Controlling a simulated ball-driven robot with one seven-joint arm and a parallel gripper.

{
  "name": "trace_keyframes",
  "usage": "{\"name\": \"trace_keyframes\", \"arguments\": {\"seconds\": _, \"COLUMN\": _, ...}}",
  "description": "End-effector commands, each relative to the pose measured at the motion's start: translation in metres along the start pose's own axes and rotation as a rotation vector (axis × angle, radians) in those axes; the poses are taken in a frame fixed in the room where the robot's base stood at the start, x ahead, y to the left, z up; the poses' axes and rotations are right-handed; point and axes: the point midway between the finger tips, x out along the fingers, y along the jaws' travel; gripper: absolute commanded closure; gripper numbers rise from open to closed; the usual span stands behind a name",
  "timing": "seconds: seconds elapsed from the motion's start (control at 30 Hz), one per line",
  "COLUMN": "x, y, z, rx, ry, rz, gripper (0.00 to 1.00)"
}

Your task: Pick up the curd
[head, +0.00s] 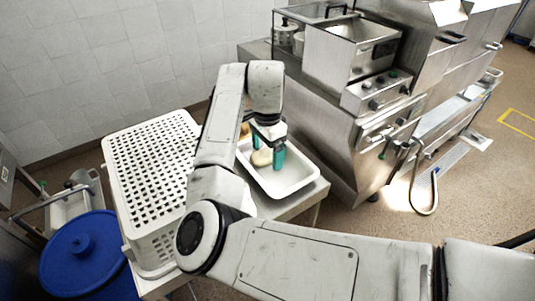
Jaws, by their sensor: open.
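A pale, rounded lump, which looks like the curd (262,158), lies in a white tray (296,186) on a metal table. My gripper (268,167) points down over the tray with its teal fingers apart. The fingers are at the curd's right side and near edge in the picture. I cannot tell whether they touch it or whether it sits between them. My arm hides the left part of the tray.
A white perforated basket (150,150) stands left of the tray, partly behind my arm. An orange-brown item (245,129) shows at the tray's far side. A blue lidded bin (80,255) stands at lower left. Steel kitchen equipment (320,110) stands behind and right.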

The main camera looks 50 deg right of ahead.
Motion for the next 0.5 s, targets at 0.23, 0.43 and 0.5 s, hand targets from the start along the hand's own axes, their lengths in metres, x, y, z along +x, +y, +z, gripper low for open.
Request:
{"name": "trace_keyframes", "arguments": {"seconds": 0.23, "x": -0.0003, "y": 0.0000, "z": -0.0001, "rx": 0.000, "ry": 0.000, "rz": 0.000, "gripper": 0.29}}
{"name": "trace_keyframes", "arguments": {"seconds": 0.43, "x": -0.0004, "y": 0.0000, "z": -0.0001, "rx": 0.001, "ry": 0.000, "rz": 0.000, "gripper": 0.48}}
{"name": "trace_keyframes", "arguments": {"seconds": 0.5, "x": -0.0005, "y": 0.0000, "z": -0.0002, "rx": 0.001, "ry": 0.000, "rz": 0.000, "gripper": 0.55}}
